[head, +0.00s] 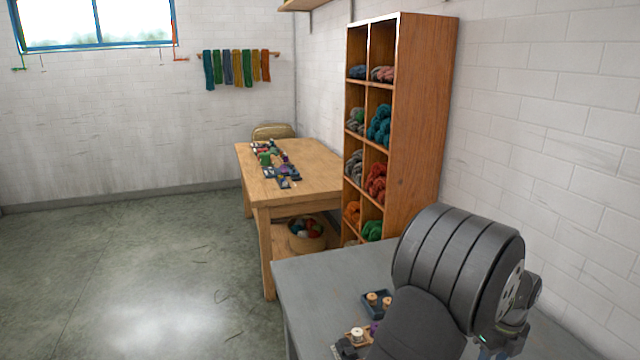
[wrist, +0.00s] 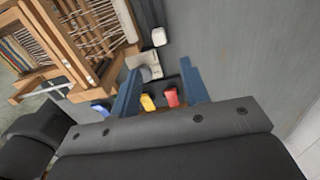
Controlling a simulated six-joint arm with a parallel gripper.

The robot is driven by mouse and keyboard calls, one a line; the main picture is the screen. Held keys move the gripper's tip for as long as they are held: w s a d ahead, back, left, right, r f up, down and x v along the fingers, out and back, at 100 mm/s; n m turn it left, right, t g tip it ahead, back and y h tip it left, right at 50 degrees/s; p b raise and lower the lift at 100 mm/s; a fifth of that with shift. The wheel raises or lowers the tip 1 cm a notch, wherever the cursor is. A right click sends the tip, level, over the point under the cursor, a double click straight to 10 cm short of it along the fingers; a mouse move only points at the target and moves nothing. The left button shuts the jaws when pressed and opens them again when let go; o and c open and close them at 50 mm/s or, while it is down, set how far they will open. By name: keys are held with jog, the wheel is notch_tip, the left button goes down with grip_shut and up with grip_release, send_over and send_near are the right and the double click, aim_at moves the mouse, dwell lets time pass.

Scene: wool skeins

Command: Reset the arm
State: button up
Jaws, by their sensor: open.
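My gripper (wrist: 161,74) shows in the wrist view as two blue fingers spread wide apart, with nothing held between them. Beyond and between the fingers are a yellow item (wrist: 147,102), a red item (wrist: 171,97) and a grey round piece (wrist: 151,73); their distance from the fingers is hard to tell. My arm (head: 455,275) is bent in the right foreground of the head view, over the grey table (head: 335,270). The fingers cannot be made out there.
A wooden loom-like frame (wrist: 85,40) stands close to the fingers at upper left. Spools in a dark tray (head: 366,301) sit beside my arm. A tall wool shelf (head: 425,110) and a wooden table (head: 315,178) stand behind. Bare grey tabletop (wrist: 240,50) lies right of the fingers.

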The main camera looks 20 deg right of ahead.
notch_tip(320, 180, down, 10)
jog(key=shift+r, duration=0.1)
jog(key=shift+w, duration=0.15)
jog(key=shift+r, duration=0.1)
notch_tip(320, 180, up, 17)
notch_tip(320, 180, down, 17)
jog(key=shift+f, duration=0.2)
jog(key=w, duration=0.8)
jog(key=shift+w, duration=0.2)
notch_tip(320, 180, up, 18)
jog(key=s+a+r+t+h, duration=0.1)
jog(key=s+a+r+h, duration=0.1)
jog(key=a+r, duration=0.5)
jog(key=shift+s+a+r+t+h, duration=0.3)
jog(key=shift+s+a+r+h, duration=0.1)
jog(key=shift+r, duration=0.85)
